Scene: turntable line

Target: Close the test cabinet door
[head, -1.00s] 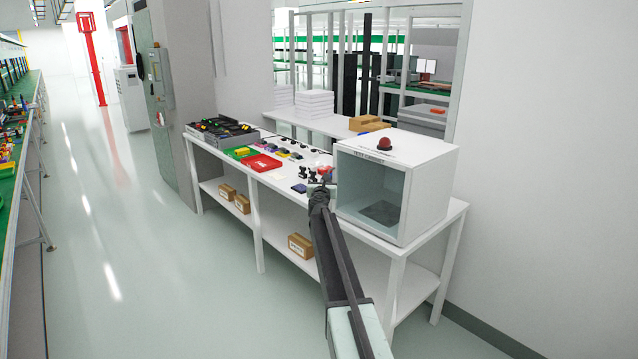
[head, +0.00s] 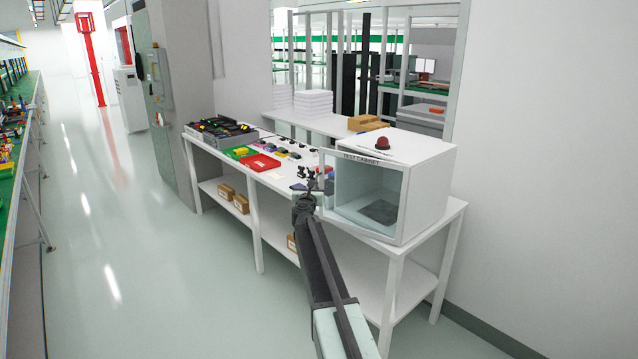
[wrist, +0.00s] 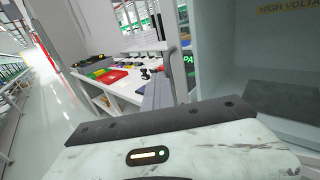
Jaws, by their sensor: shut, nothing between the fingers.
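The white test cabinet (head: 428,190) stands on the right end of the bench, its front opening showing a dark mat inside. Its door (head: 323,185), a pale framed see-through panel, stands ajar at the left side of the opening. In the wrist view the cabinet interior (wrist: 225,65) fills the right side, and a grey upright bar, apparently part of the door (wrist: 172,50), stands left of it. My gripper (head: 306,183) is shut and empty, just left of the door. In the wrist view my gripper (wrist: 158,92) is close to the bar; contact cannot be told.
The white bench (head: 270,178) carries a red tray (head: 260,162), small parts and a grey crate (head: 222,135) to the left. Floor (head: 150,260) left of the bench is clear; a wall rises at right.

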